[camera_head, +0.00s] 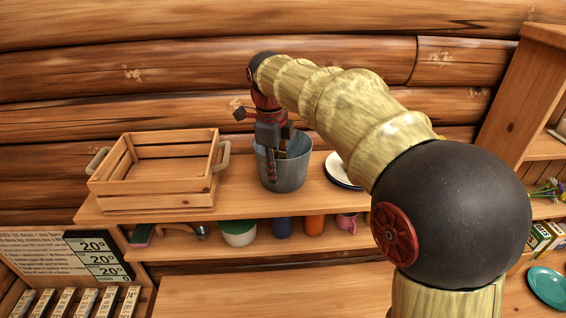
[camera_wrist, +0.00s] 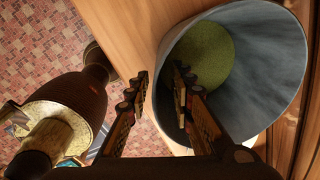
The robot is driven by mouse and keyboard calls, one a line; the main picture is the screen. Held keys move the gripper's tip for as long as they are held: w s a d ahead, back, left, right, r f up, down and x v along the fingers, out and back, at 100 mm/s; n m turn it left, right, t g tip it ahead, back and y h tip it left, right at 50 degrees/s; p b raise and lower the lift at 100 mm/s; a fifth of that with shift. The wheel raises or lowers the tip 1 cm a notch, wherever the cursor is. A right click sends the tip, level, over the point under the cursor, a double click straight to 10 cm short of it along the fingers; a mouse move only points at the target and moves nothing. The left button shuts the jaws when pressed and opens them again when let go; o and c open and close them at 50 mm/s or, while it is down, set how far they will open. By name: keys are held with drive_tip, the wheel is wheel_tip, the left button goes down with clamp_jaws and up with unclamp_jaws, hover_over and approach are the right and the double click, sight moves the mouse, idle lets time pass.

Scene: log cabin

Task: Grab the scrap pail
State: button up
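The scrap pail, a grey-blue metal bucket (camera_head: 284,178), stands upright on the wooden shelf top, right of the crate. In the wrist view the pail (camera_wrist: 262,60) is seen from above, with a round green patch (camera_wrist: 207,60) at its bottom. My gripper (camera_head: 277,160) is pointed down at the pail's near side. In the wrist view my gripper (camera_wrist: 160,88) has one finger outside the rim and the other inside the pail, with the wall between them. A gap shows between the fingers, so it looks open and not clamped on the wall.
An empty wooden crate (camera_head: 155,199) with side handles stands left of the pail. White plates (camera_head: 341,168) lie close to its right, partly behind my arm. A lower shelf holds a green-lidded bowl (camera_head: 238,233) and several cups. Log walls rise behind.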

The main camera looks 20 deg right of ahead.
drive_tip(key=shift+w+f, duration=0.15)
drive_tip(key=shift+f, duration=0.6)
drive_tip(key=shift+c, duration=0.2)
clamp_jaws()
drive_tip(key=shift+r, duration=0.1)
